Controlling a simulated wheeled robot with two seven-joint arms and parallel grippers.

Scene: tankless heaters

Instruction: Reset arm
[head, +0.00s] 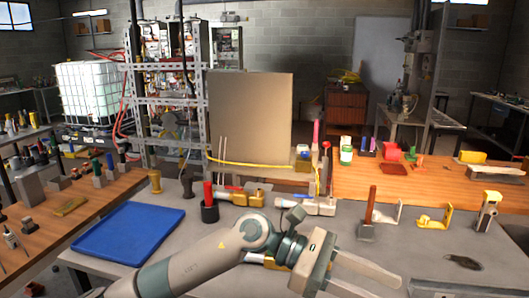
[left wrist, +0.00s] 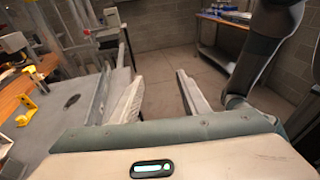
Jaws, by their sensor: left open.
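My left arm (head: 190,265) reaches in from the lower left of the head view, over the front of the grey table (head: 330,232). My left gripper (head: 378,283) is at its end, pointing right, open with nothing between its fingers. In the left wrist view my left gripper (left wrist: 159,76) shows its two fingers spread apart, with bare floor visible between them. My right gripper is not seen in either view.
A blue tray (head: 130,233) lies left of my arm. A hammer (head: 367,215), a yellow bracket (head: 433,218) and a clamp-like tool (head: 488,210) stand beyond my gripper. A brown panel (head: 250,115) rises behind. The wrist view shows open floor (left wrist: 160,70) beside the table.

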